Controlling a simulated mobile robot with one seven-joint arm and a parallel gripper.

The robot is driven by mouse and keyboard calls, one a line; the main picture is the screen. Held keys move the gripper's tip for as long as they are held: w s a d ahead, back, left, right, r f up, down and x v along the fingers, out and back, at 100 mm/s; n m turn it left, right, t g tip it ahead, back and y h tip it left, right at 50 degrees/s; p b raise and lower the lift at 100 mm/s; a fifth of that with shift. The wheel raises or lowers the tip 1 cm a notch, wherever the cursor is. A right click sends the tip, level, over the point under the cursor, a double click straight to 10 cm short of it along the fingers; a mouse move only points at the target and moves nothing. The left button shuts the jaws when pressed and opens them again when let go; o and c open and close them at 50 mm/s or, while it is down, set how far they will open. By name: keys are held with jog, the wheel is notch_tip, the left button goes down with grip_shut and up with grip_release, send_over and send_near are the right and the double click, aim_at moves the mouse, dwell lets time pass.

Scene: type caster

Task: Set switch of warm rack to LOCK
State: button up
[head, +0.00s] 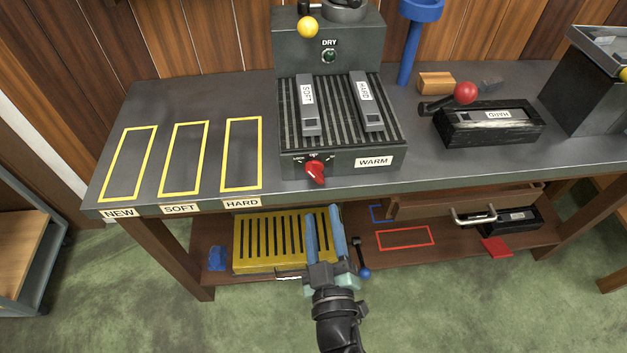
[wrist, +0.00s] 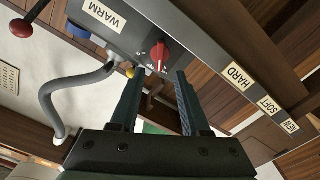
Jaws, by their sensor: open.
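The warm rack (head: 290,158) is a dark ribbed box on the bench with a WARM label (head: 373,162) on its front. Its red switch knob (head: 316,172) sits on the front face under small lettering, with LOCK at the left. The knob's pointer direction is too small to tell surely. The red knob (wrist: 159,55) also shows in the wrist view, ahead of and between the fingers. My gripper (head: 324,222) is open and empty, below the bench front and apart from the knob. Its fingers (wrist: 157,95) point toward the panel in the wrist view.
Blocks labelled SOFT (head: 308,104) and HARD (head: 366,100) lie on the rack. A yellow slotted tray (head: 248,262) and a drawer (head: 400,205) are below the bench top. A black box with a red-ball lever (head: 465,92) stands right. Yellow outlines (head: 242,154) mark bare bench at left.

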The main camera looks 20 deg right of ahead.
aim_at(316, 179)
jog(key=x, duration=0.8)
jog(key=shift+w, duration=0.3)
grip_shut()
